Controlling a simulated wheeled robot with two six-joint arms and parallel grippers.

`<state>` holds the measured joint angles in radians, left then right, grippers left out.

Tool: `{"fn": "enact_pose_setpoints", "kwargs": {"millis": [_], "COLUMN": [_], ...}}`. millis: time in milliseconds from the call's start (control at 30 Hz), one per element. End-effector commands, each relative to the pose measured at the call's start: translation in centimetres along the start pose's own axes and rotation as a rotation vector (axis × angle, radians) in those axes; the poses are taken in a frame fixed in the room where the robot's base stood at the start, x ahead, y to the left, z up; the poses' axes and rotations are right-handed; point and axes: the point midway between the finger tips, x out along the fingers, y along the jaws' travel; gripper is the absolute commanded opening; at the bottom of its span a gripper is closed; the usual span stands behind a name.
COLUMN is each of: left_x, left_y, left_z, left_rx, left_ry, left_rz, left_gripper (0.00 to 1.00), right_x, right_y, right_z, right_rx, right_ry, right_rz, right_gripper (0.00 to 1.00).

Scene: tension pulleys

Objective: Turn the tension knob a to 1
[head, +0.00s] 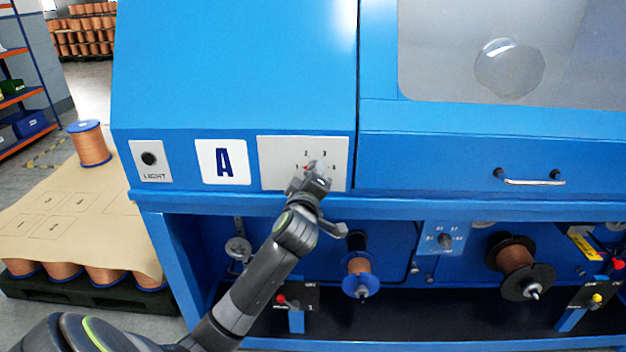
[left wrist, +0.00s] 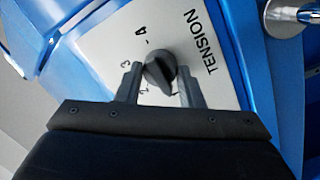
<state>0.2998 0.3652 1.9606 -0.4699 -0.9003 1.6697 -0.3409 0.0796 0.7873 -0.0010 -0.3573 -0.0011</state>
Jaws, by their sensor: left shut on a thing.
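The tension knob (left wrist: 160,68) is a black round knob with a ridge, on a pale plate marked TENSION in the left wrist view. The figures 3 and 4 show beside it there; the ridge's narrow end lies between my fingers. In the head view the plate (head: 277,180) carries figures 1 to 4, right of the A sign (head: 222,161). My left gripper (head: 317,172) is at this plate and covers most of the knob. Its fingers stand on both sides of the knob and are shut on it. The knob's exact setting is hard to read. My right gripper is not in view.
A LIGHT switch (head: 149,159) is left of the A sign. A smaller plate with a knob (head: 445,240) and wire spools (head: 516,258) are below the blue ledge. A cover handle (head: 530,181) is at the right. A spool (head: 89,143) stands on cardboard at the left.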

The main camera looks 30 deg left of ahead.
Motion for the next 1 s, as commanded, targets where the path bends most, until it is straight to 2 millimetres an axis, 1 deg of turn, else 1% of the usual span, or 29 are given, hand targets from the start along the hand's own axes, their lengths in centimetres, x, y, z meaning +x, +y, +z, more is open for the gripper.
{"fn": "enact_pose_setpoints", "kwargs": {"millis": [467,500,667,1000], "left_x": [0.02,0.02,0.01,-0.25], "left_y": [0.04,0.04,0.03,0.01], "left_z": [0.0,0.0,0.0,0.02], "left_rx": [-0.017,-0.017,-0.016,-0.016], "left_ry": [0.001,0.001,0.001,0.001], "left_rz": [0.002,0.002,0.002,0.002], "left_gripper": [0.11,0.35,0.56,0.56], "right_x": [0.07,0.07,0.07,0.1], "right_y": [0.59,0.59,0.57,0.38], "right_z": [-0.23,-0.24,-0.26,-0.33], "right_rx": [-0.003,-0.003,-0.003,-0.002], "right_ry": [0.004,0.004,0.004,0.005], "right_rz": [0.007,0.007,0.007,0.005], "right_gripper": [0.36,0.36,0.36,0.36]}}
